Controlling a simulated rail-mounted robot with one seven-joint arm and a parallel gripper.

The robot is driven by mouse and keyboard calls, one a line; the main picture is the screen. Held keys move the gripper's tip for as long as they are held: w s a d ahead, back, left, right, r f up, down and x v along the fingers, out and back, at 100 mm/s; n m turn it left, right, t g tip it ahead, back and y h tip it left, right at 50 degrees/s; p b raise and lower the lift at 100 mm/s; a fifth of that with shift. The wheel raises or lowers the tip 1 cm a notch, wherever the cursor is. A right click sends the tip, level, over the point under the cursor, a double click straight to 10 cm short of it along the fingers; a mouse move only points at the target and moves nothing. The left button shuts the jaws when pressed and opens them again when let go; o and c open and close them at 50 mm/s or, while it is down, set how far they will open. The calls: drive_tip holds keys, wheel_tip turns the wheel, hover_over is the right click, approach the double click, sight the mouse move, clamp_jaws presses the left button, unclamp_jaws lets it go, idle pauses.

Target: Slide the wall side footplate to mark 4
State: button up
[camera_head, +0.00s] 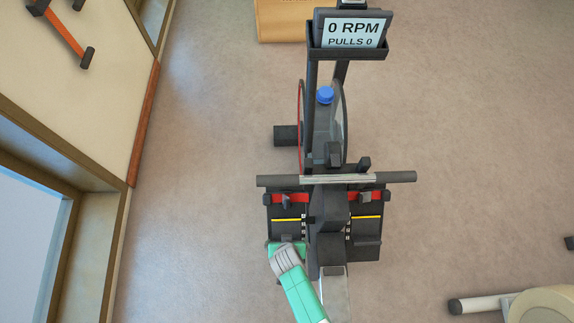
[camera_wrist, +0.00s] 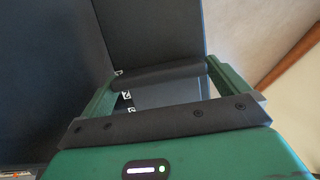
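The wall side footplate (camera_head: 288,228) is the left one of the rowing machine, a black plate with a red strap and a yellow line. White number marks (camera_head: 304,226) run along its inner edge, too small to read there. My gripper (camera_head: 287,247) is at the plate's lower end. In the wrist view, my gripper's green fingers (camera_wrist: 165,70) stand wide apart, with a dark rounded edge (camera_wrist: 160,76) and a grey surface between them. Small white number tags (camera_wrist: 126,95) show near the left finger; one looks like a 2. Contact with the plate cannot be told.
The other footplate (camera_head: 366,236) lies right of the central rail (camera_head: 335,290). A handle bar (camera_head: 390,177) crosses above both plates. A blue-capped bottle (camera_head: 325,110) and a display reading 0 RPM (camera_head: 352,32) are farther up. Floor to the left is clear up to the wall.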

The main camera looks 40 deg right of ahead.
drive_tip(key=p+v, duration=0.4)
drive_tip(key=v, duration=0.3)
drive_tip(key=shift+r+p, duration=0.35)
drive_tip(key=shift+r, duration=0.1)
